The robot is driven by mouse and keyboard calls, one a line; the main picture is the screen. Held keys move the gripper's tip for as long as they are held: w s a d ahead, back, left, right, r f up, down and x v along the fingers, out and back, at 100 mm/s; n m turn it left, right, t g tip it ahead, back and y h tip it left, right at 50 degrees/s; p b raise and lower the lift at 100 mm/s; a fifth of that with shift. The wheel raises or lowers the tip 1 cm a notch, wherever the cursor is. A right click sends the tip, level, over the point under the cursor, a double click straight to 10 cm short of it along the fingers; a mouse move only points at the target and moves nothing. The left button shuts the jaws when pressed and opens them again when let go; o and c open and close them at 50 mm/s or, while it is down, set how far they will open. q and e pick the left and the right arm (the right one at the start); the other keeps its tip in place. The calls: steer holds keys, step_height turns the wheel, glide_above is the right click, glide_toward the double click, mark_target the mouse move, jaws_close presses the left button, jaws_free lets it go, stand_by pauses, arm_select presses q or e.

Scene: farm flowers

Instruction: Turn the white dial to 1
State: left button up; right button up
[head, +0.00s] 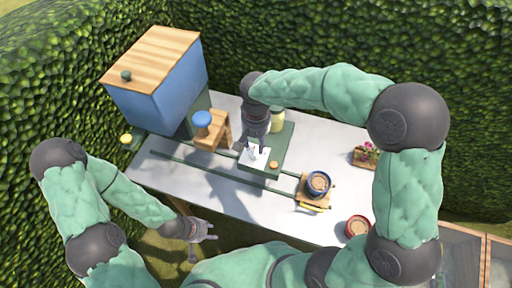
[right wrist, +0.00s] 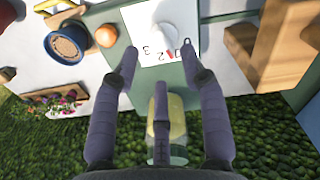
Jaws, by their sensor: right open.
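The white dial (right wrist: 158,36) is a round knob on a white plate (right wrist: 181,18) with printed numbers. In the right wrist view I read 3, 2 and what looks like a 0, with a red mark between the 2 and the 0. The plate also shows in the head view (head: 262,160), partly hidden by my right gripper. My right gripper (right wrist: 159,51) is open, its fingertips on either side of the dial; I cannot tell whether they touch it. My left gripper (head: 213,231) is open and empty off the table's front edge.
The plate sits on a green board with an orange knob (right wrist: 106,36). A big blue box (head: 160,95) is at the back left. A yellow-green jar (right wrist: 176,115) stands behind.

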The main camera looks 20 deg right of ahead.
mark_target(256, 152)
step_height(256, 152, up, 7)
stand_by(0.3)
stand_by(0.5)
